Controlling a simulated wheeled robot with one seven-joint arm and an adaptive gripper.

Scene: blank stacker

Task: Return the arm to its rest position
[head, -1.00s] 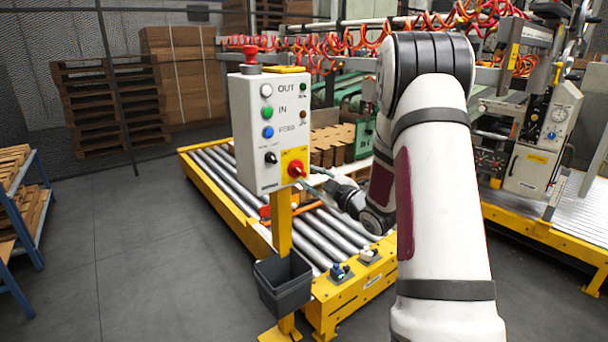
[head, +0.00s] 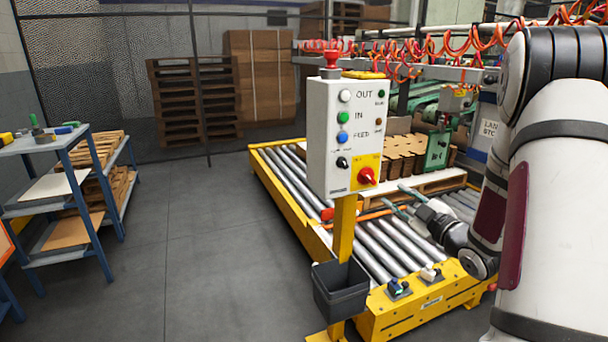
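My arm reaches in from the right side of the head view, bent at the elbow, with its forearm low over the roller conveyor (head: 290,178). My gripper (head: 398,201) is at the end, just right of the control box (head: 331,135) in the picture. Its two thin fingers look spread apart, with nothing visible between them. Whether it touches anything behind the box edge cannot be told. The box carries a red top button, several coloured buttons and a red rotary switch (head: 366,177) on yellow.
A yellow post (head: 344,228) holds the box and a dark bin (head: 341,291). Brown stacked blanks (head: 401,150) lie on a pallet behind my gripper. A blue shelf cart (head: 70,176) stands at left. The grey floor between cart and conveyor is clear.

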